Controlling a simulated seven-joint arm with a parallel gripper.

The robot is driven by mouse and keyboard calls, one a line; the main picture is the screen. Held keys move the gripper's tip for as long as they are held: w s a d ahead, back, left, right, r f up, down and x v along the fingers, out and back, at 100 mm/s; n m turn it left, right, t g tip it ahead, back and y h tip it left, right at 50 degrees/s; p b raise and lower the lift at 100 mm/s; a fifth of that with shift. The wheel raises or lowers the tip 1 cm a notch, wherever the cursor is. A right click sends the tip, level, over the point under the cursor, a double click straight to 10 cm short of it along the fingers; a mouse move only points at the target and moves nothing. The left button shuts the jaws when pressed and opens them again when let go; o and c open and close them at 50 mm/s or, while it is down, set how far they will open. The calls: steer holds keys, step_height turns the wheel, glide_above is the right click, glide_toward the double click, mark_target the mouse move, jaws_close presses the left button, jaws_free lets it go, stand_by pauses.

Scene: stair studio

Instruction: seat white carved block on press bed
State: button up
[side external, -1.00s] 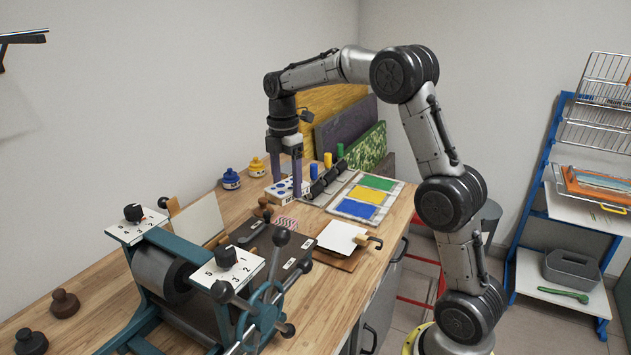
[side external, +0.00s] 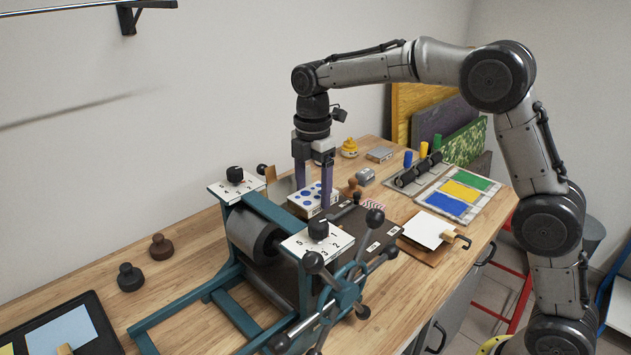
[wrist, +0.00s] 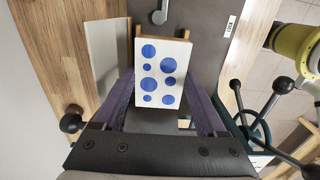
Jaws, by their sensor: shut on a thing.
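The white carved block (side external: 309,203), with blue round spots on its face, is between the two purple fingers of my gripper (side external: 315,190). My gripper is shut on it. In the wrist view, the block (wrist: 162,72) lies spotted face up, slightly tilted in the picture, between the fingers (wrist: 161,92). The dark press bed (side external: 378,222) extends under and beyond the block; it also shows in the wrist view (wrist: 210,22). I cannot tell whether the block touches the bed.
The press roller (side external: 257,232) and its scale plates stand close to the block. The spoked handwheel (side external: 340,290) is at the front. White paper (side external: 428,230) lies on a board to the right. A tray of coloured pads (side external: 460,194) and several rollers are farther back.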

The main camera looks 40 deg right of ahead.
steer(key=shift+f, duration=2.7)
steer(key=shift+f, duration=1.3)
steer(key=o, duration=1.3)
steer(key=shift+o, duration=0.2)
steer(key=shift+r, duration=0.1)
steer(key=shift+r, duration=3.95)
